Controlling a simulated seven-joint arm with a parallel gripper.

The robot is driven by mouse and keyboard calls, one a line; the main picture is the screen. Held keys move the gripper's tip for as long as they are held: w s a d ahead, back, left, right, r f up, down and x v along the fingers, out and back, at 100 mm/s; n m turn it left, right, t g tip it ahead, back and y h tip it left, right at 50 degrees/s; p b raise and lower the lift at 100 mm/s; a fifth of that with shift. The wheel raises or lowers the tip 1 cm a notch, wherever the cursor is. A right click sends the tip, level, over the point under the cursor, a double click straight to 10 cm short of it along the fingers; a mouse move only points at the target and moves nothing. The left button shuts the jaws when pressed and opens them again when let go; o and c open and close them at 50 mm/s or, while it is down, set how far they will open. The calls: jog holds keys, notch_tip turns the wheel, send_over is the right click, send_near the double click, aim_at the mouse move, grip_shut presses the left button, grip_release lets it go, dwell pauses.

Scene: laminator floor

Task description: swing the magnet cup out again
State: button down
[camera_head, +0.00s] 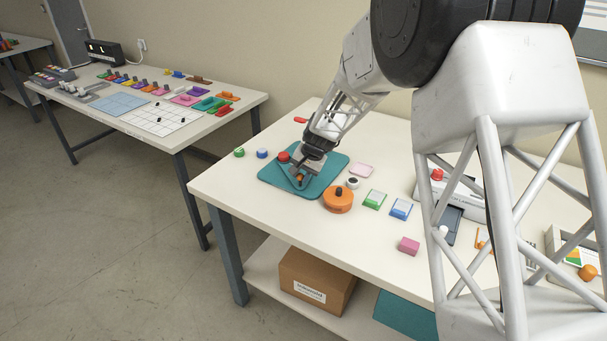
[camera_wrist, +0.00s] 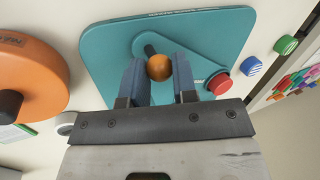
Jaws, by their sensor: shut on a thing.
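A teal board (camera_head: 330,167) lies on the near table, and in the wrist view it fills the upper middle (camera_wrist: 110,45). A flat teal arm (camera_wrist: 199,66) lies on it, running toward a red round cap (camera_wrist: 219,84) at the board's edge. The red cap also shows in the head view (camera_head: 283,157). An orange ball knob (camera_wrist: 159,67) stands at the arm's other end, with a dark stub beside it. My gripper (camera_wrist: 160,64) is shut on the orange ball knob, one finger on each side. I cannot make out which part is the magnet cup.
A large orange disc (camera_head: 338,200) with a dark knob sits close to the board's front right. Blue (camera_head: 262,153) and green (camera_head: 239,152) caps stand left of the board. Green (camera_head: 374,199) and blue (camera_head: 400,208) blocks and a pink block (camera_head: 408,245) lie to the right.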

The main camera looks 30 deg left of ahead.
jog(key=shift+s+a+m+t, duration=0.35)
jog(key=shift+a+m, duration=0.3)
jog(key=shift+m, duration=0.3)
jog(key=shift+s+a+m+t, duration=0.35)
jog(key=shift+a+m, duration=0.3)
jog(key=shift+m, duration=0.3)
jog(key=shift+s+a+m+t, duration=0.2)
jog(key=shift+a+m+t, duration=0.2)
jog(key=shift+a+m, duration=0.7)
jog(key=shift+a+r+m+t, duration=0.1)
jog(key=shift+a+m+t, duration=0.2)
jog(key=shift+a+m, duration=0.5)
jog(key=shift+w+a+m+t+h, duration=0.15)
jog(key=shift+a+m+t+h, duration=0.15)
jog(key=shift+a+m, duration=0.6)
jog(key=shift+w+a+m+t+h, duration=0.2)
jog(key=shift+a+m+h, duration=0.25)
jog(key=shift+m, duration=0.75)
jog(key=shift+w+a+m+t+h, duration=0.25)
jog(key=shift+a+m, duration=0.25)
jog(key=shift+m, duration=0.3)
jog(key=shift+w+a+m+t+h, duration=0.15)
jog(key=shift+w+a+m, duration=0.25)
jog(key=shift+m, duration=0.4)
jog(key=shift+a, duration=0.15)
jog(key=c, duration=0.9)
grip_release()
